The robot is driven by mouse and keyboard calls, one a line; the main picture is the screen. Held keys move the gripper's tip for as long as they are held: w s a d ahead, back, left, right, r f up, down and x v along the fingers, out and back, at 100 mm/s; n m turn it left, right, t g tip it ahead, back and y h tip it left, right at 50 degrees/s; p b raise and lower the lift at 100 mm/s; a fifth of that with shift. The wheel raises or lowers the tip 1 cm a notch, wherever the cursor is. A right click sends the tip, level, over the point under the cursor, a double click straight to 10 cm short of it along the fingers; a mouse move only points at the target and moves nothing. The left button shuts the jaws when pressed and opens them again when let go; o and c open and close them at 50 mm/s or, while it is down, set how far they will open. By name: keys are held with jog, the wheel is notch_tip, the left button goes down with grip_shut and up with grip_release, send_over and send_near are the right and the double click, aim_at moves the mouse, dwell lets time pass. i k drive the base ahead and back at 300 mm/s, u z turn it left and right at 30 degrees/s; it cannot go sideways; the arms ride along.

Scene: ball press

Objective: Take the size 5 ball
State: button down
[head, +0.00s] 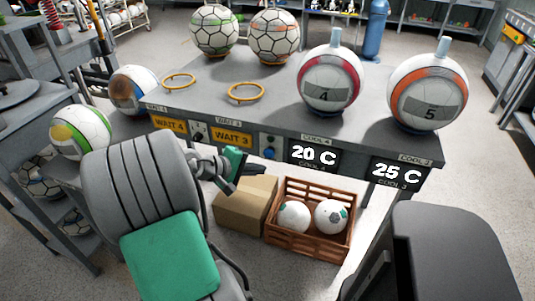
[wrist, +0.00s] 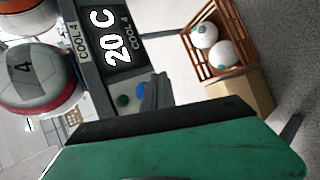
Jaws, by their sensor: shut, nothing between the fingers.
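The size 5 ball (head: 428,98) is white and grey with an orange band and a dark panel marked 5. It sits at the right end of the grey bench (head: 280,112), above the 25 C display (head: 399,174), with a pale blue-grey piece on top. An orange-banded ball, likely the same one, is cut off at the top left of the wrist view (wrist: 28,20). My gripper (head: 230,178) is shut and empty in front of the bench, left of the 20 C display and well away from the size 5 ball. Its fingertips (wrist: 155,92) show in the wrist view.
The red-banded size 4 ball (head: 329,82) stands left of the size 5 ball. Two balls sit at the bench's back, near two empty yellow rings (head: 246,93). A brown crate (head: 312,240) with two white balls and a cardboard box (head: 240,205) are below.

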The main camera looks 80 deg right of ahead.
aim_at(427, 92)
jog(key=z, duration=3.55)
